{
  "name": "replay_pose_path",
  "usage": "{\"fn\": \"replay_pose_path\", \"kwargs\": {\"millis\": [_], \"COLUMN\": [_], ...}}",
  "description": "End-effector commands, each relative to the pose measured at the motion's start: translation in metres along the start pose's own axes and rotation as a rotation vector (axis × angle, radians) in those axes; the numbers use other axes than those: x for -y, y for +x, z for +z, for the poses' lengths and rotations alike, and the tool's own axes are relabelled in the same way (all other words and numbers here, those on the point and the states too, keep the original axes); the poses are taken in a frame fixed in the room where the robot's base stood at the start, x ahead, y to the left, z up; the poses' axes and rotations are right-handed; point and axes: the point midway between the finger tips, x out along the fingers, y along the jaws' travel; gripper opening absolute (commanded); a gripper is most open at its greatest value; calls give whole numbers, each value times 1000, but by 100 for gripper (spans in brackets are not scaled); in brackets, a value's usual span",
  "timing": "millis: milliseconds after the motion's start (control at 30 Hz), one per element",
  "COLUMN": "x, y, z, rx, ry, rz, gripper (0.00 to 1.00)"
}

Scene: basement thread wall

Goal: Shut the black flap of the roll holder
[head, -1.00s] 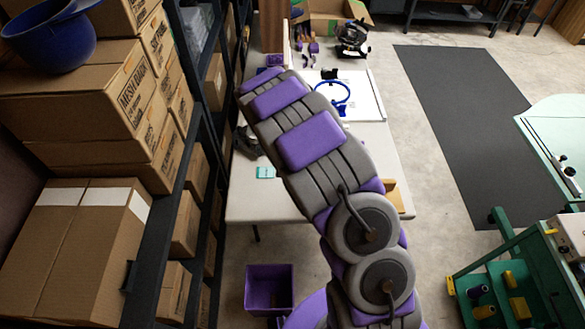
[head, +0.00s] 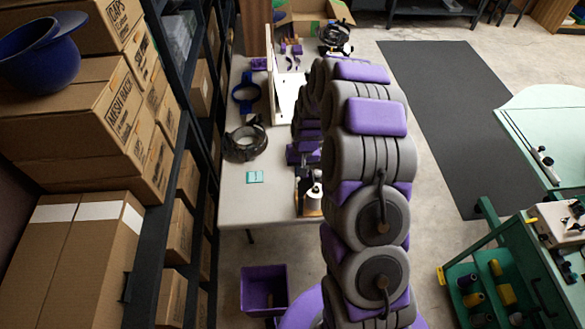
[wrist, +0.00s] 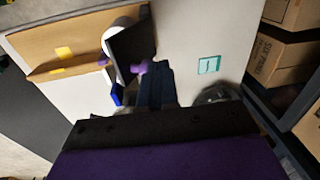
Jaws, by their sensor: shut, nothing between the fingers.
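The roll holder (head: 309,190) stands near the front edge of the white table, partly hidden behind my arm in the head view. In the wrist view its white roll (wrist: 119,33) sits beside a wooden board, and its black flap (wrist: 131,46) stands raised next to the roll. My gripper (wrist: 150,72) is shut and empty, at or very near the flap's lower right side in the wrist view; I cannot tell whether they touch. In the head view my arm mostly hides the gripper.
On the table (head: 235,205) are a teal card (head: 255,177), black headgear (head: 246,142) and a blue item (head: 245,92). A shelf with cartons stands close on the left. A purple bin (head: 264,290) is on the floor in front. The dark mat to the right is clear.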

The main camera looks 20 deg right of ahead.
Motion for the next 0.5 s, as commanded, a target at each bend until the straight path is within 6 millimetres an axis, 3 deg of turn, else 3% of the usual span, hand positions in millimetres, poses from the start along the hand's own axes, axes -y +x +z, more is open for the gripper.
{"fn": "replay_pose_path", "kwargs": {"millis": [500], "x": [-39], "y": [6], "z": [1], "rx": [-19], "ry": [13], "rz": [-356], "gripper": [0]}}
